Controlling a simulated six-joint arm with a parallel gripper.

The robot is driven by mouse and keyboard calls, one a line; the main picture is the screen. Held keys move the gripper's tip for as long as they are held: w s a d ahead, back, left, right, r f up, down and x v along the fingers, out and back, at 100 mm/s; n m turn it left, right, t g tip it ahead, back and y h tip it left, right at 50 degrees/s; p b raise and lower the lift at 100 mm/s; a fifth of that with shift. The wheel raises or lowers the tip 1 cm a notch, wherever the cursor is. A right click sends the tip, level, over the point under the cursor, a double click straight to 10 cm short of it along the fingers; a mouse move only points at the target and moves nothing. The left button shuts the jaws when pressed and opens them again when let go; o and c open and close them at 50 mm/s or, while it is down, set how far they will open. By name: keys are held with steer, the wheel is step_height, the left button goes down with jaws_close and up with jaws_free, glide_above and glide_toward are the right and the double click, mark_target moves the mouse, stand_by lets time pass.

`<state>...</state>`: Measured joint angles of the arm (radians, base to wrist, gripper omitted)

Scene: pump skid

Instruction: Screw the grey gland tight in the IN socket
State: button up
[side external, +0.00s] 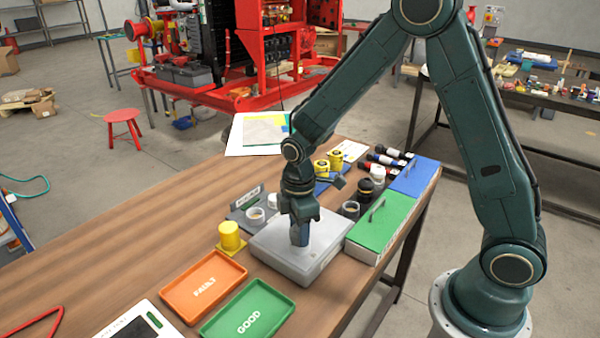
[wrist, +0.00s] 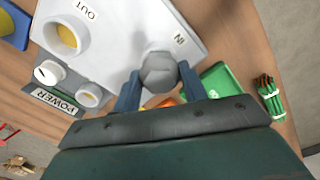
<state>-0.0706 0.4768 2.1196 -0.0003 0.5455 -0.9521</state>
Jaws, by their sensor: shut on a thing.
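The grey gland (wrist: 160,73) has a hexagonal head and sits between the two fingers of my gripper (wrist: 160,88) in the wrist view. My gripper is shut on it. A pale round collar shows behind the gland, beside the IN label (wrist: 180,39) on the light grey box (wrist: 122,30). The gland hides the IN socket's mouth, so I cannot tell how deep it sits. In the side view my gripper (side external: 300,236) points down at the top of the grey box (side external: 332,244), and the gland is hidden there.
The OUT socket (wrist: 66,36) and the POWER plate (wrist: 55,100) stand to the left in the wrist view. In the side view, an orange FAULT tray (side external: 182,287), a green GOOD tray (side external: 228,325), a yellow cylinder (side external: 230,236) and a green case (side external: 378,226) surround the box. Bare wood lies left.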

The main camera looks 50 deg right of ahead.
steer(key=shift+m, duration=0.5)
steer(key=shift+m, duration=2.1)
steer(key=o, duration=1)
steer(key=shift+o, duration=0.2)
step_height(320, 180, up, 14)
